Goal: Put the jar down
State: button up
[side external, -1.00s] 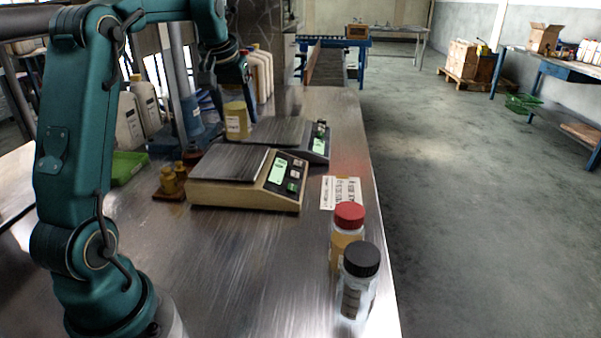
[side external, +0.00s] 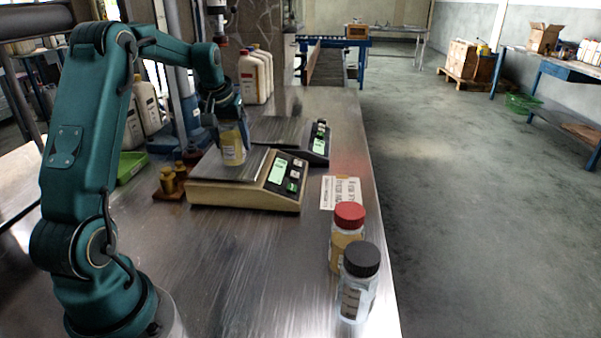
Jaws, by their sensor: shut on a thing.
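The jar (side external: 233,148) is a small yellowish container with a pale label. It is upright over the plate of the nearer scale (side external: 208,166), toward the plate's back right. I cannot tell whether its base touches the plate. My gripper (side external: 230,122) reaches down from above and is shut on the jar's upper part. The jar's top is partly hidden by the fingers.
A second scale (side external: 318,146) stands just behind. Brass weights (side external: 172,182) and a green tray (side external: 130,166) are at left. A red-capped jar (side external: 347,236) and a black-capped jar (side external: 359,283) stand at the front right. White bottles (side external: 250,78) stand behind.

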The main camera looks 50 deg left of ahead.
jog(key=shift+f, duration=0.25)
jog(key=shift+f, duration=0.15)
jog(key=o, duration=1.5)
jog(key=shift+r, duration=0.5)
jog(key=v, duration=1.1)
jog(key=s+d+m+t+h, duration=0.1)
jog(key=s+d+m, duration=0.25)
jog(key=d, duration=1.15)
jog(key=s+d+f+m, duration=0.1)
jog(key=s+d+f, duration=0.1)
jog(key=s+d, duration=0.1)
jog(key=s+d+f+m+t+h, duration=0.1)
jog(key=s+d+f+m, duration=0.1)
jog(key=s+d, duration=0.1)
jog(key=s+d+f+m+h, duration=0.1)
jog(key=s+d+f+m, duration=0.1)
jog(key=d, duration=0.3)
jog(key=shift+s+d+f+m, duration=0.1)
jog(key=shift+s+m, duration=0.05)
jog(key=shift+s, duration=0.3)
jog(key=shift+s+d+f+m, duration=0.1)
jog(key=shift+s, duration=0.3)
jog(key=shift+a, duration=0.1)
